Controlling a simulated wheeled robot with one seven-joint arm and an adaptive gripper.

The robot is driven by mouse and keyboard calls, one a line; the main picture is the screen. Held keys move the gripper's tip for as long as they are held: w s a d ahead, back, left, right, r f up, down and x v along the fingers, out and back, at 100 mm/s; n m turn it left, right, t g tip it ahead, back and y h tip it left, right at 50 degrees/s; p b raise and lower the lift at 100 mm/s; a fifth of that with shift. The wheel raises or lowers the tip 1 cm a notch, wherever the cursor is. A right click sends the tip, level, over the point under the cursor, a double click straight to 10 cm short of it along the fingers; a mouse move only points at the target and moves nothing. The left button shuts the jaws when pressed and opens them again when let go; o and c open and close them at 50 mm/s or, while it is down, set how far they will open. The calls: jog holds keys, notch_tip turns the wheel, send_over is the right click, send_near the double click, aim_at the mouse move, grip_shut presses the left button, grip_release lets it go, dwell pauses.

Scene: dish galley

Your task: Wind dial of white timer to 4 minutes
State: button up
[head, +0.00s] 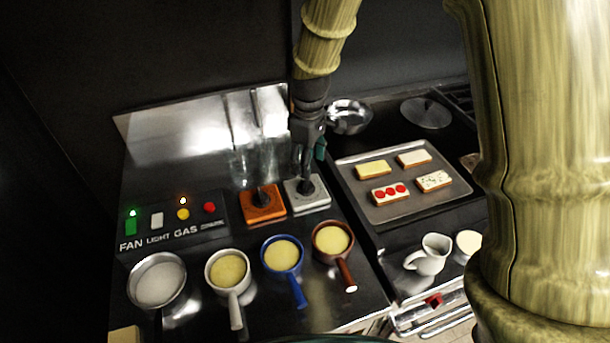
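The white timer (317,199) is a pale square block with a dark dial (304,187) on top. It stands on the metal counter, just right of an orange timer (263,211) with a similar dark knob. My gripper (306,177) points down over the white timer, its fingertips at or just above the dial. The fingers are dark and small against the dial, so I cannot tell whether they touch or grip it. The dial's markings are too small to read.
A panel (172,222) with coloured buttons lies to the left. Several pans stand in front, including a blue pan (283,256) and a brown pan (332,240). A tray (378,211) of topped slices is at the right, with a metal bowl (349,116) behind it.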

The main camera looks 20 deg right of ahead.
aim_at(306, 181)
jog(key=f, duration=0.2)
jog(key=w+f+p, duration=0.1)
jog(key=f, duration=0.1)
jog(key=w+f, duration=0.1)
jog(key=f, duration=0.1)
jog(key=shift+f, duration=0.1)
jog(key=shift+s+f+p, duration=0.15)
jog(key=shift+f+p, duration=0.15)
jog(key=shift+p, duration=0.1)
jog(key=shift+s+f, duration=0.3)
jog(key=shift+s, duration=0.2)
jog(key=shift+w+f, duration=0.1)
jog(key=shift+f, duration=0.25)
jog(key=shift+w+f, duration=0.4)
jog(key=shift+f, duration=0.05)
jog(key=shift+s+r, duration=0.2)
jog(key=shift+s, duration=0.15)
jog(key=shift+w+f, duration=0.1)
jog(key=shift+w, duration=0.05)
jog(key=c, duration=1)
